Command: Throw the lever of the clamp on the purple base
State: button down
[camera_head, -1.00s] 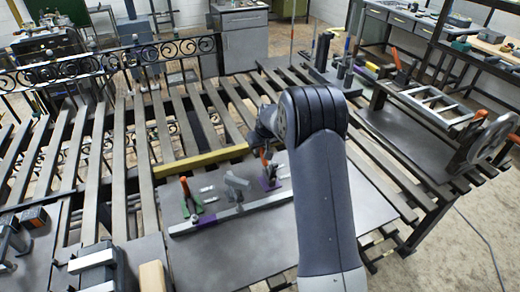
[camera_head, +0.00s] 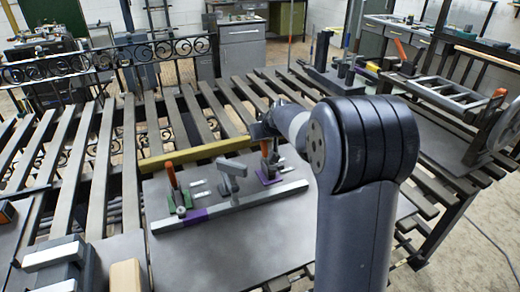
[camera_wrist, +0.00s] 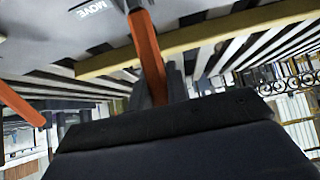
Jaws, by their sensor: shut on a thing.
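The clamp on the purple base (camera_head: 270,179) stands toward the right end of a grey bar on the bench plate. Its orange lever (camera_head: 265,148) stands roughly upright. My gripper (camera_head: 266,134) is at the top of this lever, partly hidden by my own arm. In the wrist view the orange lever (camera_wrist: 147,50) runs down to my gripper (camera_wrist: 163,92), which is shut on it. The fingertips are hard to make out there.
A second clamp on a green base (camera_head: 181,207), with its own orange lever (camera_head: 171,175), stands to the left. A grey post (camera_head: 232,175) stands between the clamps. A yellow bar (camera_head: 195,156) lies behind them. The front plate (camera_head: 225,250) is clear.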

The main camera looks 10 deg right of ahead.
jog(key=shift+s+t+b, duration=0.4)
jog(key=shift+t+b, duration=0.2)
jog(key=shift+b, duration=1.5)
jog(key=shift+s+d+r+b, duration=0.1)
jog(key=shift+b, duration=0.45)
jog(key=shift+r, duration=0.2)
jog(key=c, duration=1.4)
grip_release()
jog(key=shift+o, duration=0.2)
jog(key=shift+s, duration=0.1)
jog(key=v, duration=1)
jog(key=shift+s+d+b, duration=0.15)
jog(key=shift+s+b, duration=0.15)
jog(key=shift+s, duration=0.1)
jog(key=shift+r, duration=0.1)
